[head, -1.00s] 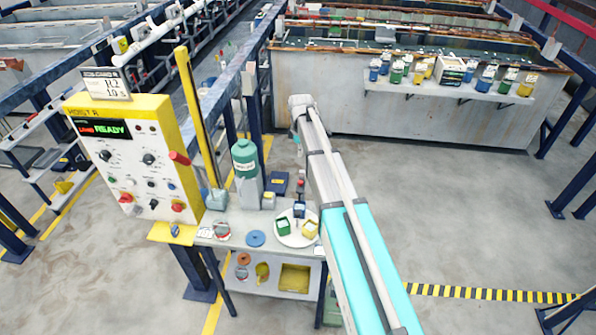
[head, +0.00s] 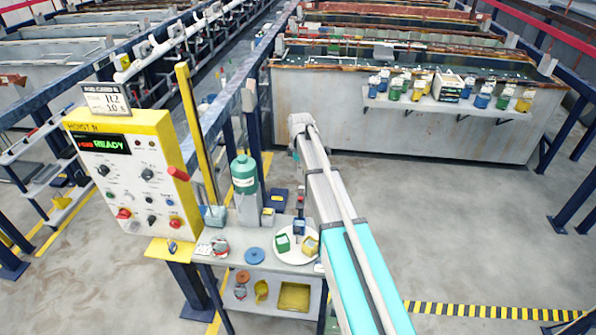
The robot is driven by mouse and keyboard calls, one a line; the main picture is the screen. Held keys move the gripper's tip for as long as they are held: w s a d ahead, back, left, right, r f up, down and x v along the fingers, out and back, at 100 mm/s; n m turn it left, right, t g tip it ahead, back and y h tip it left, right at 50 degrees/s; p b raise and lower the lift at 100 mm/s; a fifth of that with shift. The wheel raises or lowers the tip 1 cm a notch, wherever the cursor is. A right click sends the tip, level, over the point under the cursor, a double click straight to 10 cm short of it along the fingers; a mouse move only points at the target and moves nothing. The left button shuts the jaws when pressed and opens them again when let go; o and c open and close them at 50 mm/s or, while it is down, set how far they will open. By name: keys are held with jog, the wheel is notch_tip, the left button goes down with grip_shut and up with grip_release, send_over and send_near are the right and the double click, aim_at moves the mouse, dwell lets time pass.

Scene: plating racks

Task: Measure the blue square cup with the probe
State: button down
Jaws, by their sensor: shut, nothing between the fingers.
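A small blue square cup (head: 299,227) appears at the back of a round white plate (head: 287,254) on the bench. A green square cup (head: 282,243) and a yellow square cup (head: 310,246) are on the same plate. A thin dark upright piece with a red spot (head: 301,203) shows just above the blue cup; I cannot tell whether it is the probe or whether it touches the cup. My arm reaches over the right side of the bench.
A green bottle (head: 245,185) stands behind the plate, and a blue disc (head: 255,255) lies left of it. A yellow control console (head: 132,185) stands at the left. A wall shelf (head: 450,108) holds several coloured bottles. The floor at right is open.

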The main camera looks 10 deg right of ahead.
aim_at(300, 198)
jog(key=shift+f+b, duration=5.8)
jog(key=shift+f, duration=0.35)
jog(key=shift+f, duration=0.1)
notch_tip(300, 198, down, 6)
jog(key=b, duration=0.6)
jog(key=shift+s, duration=0.3)
jog(key=shift+r, duration=0.2)
jog(key=r+p, duration=0.4)
jog(key=shift+w+r, duration=0.1)
jog(key=shift+w, duration=0.1)
notch_tip(300, 198, up, 10)
jog(key=p, duration=1)
